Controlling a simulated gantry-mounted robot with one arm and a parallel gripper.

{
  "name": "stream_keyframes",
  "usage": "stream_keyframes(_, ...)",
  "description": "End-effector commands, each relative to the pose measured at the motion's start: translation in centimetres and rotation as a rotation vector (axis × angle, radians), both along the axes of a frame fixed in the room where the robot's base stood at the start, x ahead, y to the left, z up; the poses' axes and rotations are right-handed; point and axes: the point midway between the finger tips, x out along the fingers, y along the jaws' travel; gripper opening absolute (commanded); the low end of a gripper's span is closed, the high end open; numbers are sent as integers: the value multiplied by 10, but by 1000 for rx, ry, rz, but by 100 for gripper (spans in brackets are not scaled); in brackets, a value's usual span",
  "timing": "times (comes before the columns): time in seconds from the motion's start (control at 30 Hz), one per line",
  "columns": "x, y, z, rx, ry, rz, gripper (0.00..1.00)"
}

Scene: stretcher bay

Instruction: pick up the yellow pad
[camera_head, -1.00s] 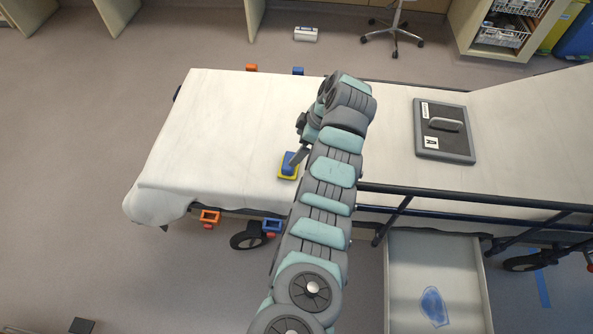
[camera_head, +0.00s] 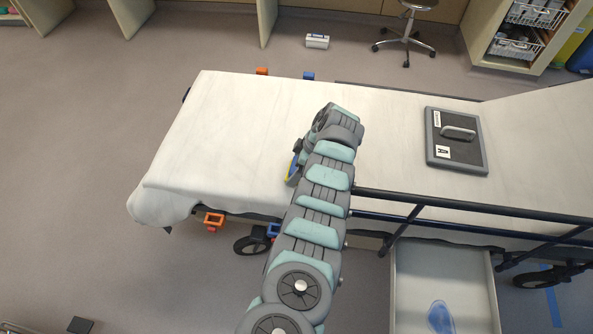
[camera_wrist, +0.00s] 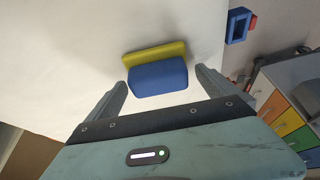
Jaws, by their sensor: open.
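The yellow pad (camera_wrist: 152,54) lies on the white stretcher sheet in the wrist view, at upper centre. A blue block (camera_wrist: 158,78) sits on or against it and hides part of it. My gripper (camera_wrist: 160,82) is open, one finger on either side of the blue block, with nothing held. Gaps show beside the block; I cannot tell the height of the fingertips over the sheet. In the head view only a sliver of the yellow pad (camera_head: 291,168) shows at the left of my arm, which hides the rest and most of my gripper.
The white sheeted stretcher (camera_head: 225,130) is clear at the left. A dark board with a handle (camera_head: 456,140) lies at its right. A dark rail (camera_head: 470,208) runs along the near side. Orange (camera_head: 213,220) and blue brackets (camera_wrist: 239,25) sit at the stretcher's edge.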

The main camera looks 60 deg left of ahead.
Motion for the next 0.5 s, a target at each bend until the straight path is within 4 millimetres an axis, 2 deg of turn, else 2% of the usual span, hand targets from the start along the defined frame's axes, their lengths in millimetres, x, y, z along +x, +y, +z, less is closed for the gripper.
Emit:
stream_keyframes(0.17,0,0,0,0,0,-1,98)
stream_keyframes(0.5,1,0,0,0,0,-1,71)
